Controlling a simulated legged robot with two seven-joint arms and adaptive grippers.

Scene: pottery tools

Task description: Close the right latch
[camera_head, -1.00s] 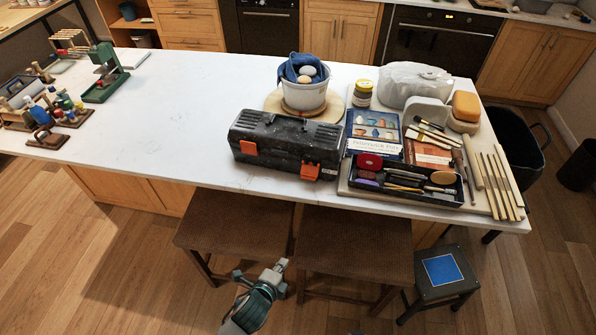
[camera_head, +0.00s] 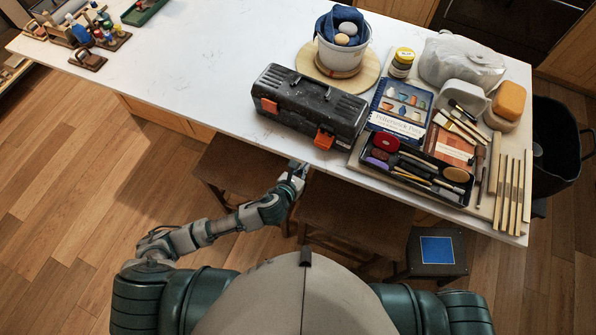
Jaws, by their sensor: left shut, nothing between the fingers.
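A black toolbox (camera_head: 312,102) lies shut-lidded near the counter's front edge. Its orange right latch (camera_head: 324,140) is on the front face and seems to stick out a little; its exact angle is too small to tell. The orange left latch (camera_head: 269,105) is on the same face, farther left. My left gripper (camera_head: 299,168) is shut and empty. In the picture it is just below the counter's edge, below and slightly left of the right latch, apart from it. My right gripper is out of view.
A white counter (camera_head: 190,60) holds the toolbox, with free room to its left. To its right are a book (camera_head: 399,108), a black tray of tools (camera_head: 415,168) and wooden sticks (camera_head: 512,190). A white bucket (camera_head: 340,50) stands behind. Brown stools (camera_head: 345,215) are under the edge.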

